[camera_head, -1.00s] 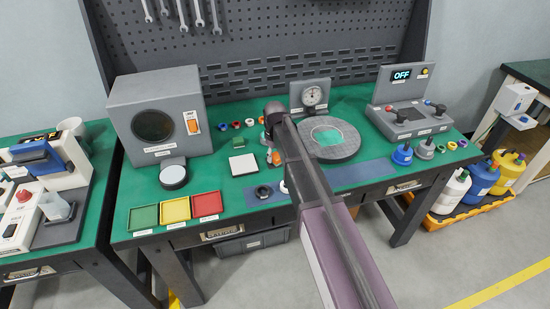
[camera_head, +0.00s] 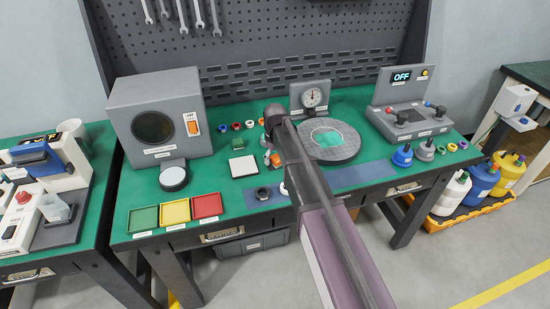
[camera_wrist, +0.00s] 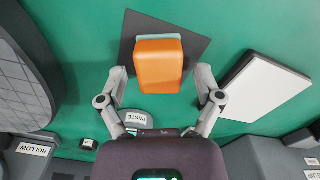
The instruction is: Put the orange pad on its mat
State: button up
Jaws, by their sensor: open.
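The orange pad (camera_wrist: 158,62), a block with a pale green layer at its far edge, appears to rest on a dark square mat (camera_wrist: 196,42) in the wrist view. The mat is turned at an angle to it, and the pad hides its middle and near part. My gripper (camera_wrist: 161,76) is open, with one finger on each side of the pad and visible gaps between. In the head view, a bit of the orange pad (camera_head: 275,160) shows beside my arm, which hides most of that area.
A white square plate (camera_head: 243,166) lies left of the pad. A round grey plate (camera_head: 343,152) stands to the right. Green, yellow and red trays (camera_head: 206,205) line the front left edge. A black ring (camera_head: 263,192) sits nearer the front.

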aim_at(275, 157)
jog(key=shift+r, duration=0.15)
notch_tip(275, 157, up, 12)
jog(key=p, duration=1.2)
jog(key=shift+s, duration=0.1)
dwell(0.7)
jog(key=s+d+m, duration=0.8)
jog(key=s+d, duration=1.1)
jog(key=s, duration=0.2)
jog(key=shift+s, duration=0.25)
